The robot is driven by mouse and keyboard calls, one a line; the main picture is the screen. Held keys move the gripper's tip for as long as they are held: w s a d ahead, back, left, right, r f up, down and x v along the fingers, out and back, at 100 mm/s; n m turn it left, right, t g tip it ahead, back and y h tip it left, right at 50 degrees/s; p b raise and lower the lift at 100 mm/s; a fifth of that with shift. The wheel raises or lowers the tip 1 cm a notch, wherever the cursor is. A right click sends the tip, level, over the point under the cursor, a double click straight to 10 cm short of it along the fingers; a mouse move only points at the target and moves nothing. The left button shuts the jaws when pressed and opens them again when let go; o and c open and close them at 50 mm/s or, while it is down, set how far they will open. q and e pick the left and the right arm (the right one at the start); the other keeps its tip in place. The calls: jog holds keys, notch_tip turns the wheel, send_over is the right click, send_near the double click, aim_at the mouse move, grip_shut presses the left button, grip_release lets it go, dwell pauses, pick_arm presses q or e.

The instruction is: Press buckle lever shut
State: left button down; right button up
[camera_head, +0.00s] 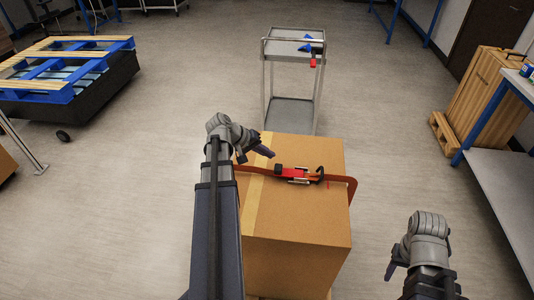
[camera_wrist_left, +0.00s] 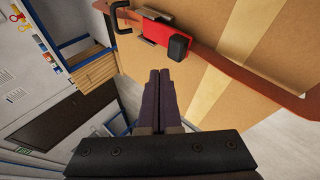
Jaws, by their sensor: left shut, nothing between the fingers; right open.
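A red buckle (camera_head: 291,172) with dark metal parts sits on an orange-brown strap (camera_head: 338,179) across the top of a cardboard box (camera_head: 297,228). In the left wrist view the red buckle (camera_wrist_left: 166,39) is at the top, with a black end piece and a black hook-shaped part beside it. I cannot tell how far its lever is raised. My left gripper (camera_head: 268,152) is shut and empty, just left of and beyond the buckle, apart from it. Its closed fingers show in the left wrist view (camera_wrist_left: 160,78). My right gripper (camera_head: 390,273) is open and empty, right of the box.
A grey cart (camera_head: 288,54) with blue and red items stands behind the box. A grey workbench (camera_head: 500,190) is at the right, with wooden crates (camera_head: 484,95) behind it. Blue-and-wood pallets (camera_head: 70,60) are at the left. Floor beside the box is clear.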

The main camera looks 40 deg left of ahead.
pick_arm(q)
jog(key=p+v, duration=0.4)
jog(key=v, duration=0.4)
jog(key=shift+s+a, duration=0.25)
jog(key=shift+f, duration=0.15)
jog(key=w+d+f+m+g, duration=0.2)
jog(key=w+d+m+g, duration=0.15)
jog(key=d, duration=0.95)
jog(key=s+d+f+m+g+y, duration=0.1)
jog(key=s+d+m+y, duration=0.1)
jog(key=d, duration=0.8)
jog(key=s+d+m+g+y+p, duration=0.1)
jog(key=s+d+m+g, duration=0.1)
jog(key=d, duration=0.8)
jog(key=s+d+f+m+g+y, duration=0.1)
jog(key=d+m, duration=0.4)
jog(key=d, duration=0.5)
jog(key=s+y, duration=0.1)
jog(key=s, duration=0.1)
jog(key=shift+s+d+f+m+y, duration=0.3)
jog(key=shift+s+m, duration=0.05)
jog(key=c, duration=1.5)
grip_release()
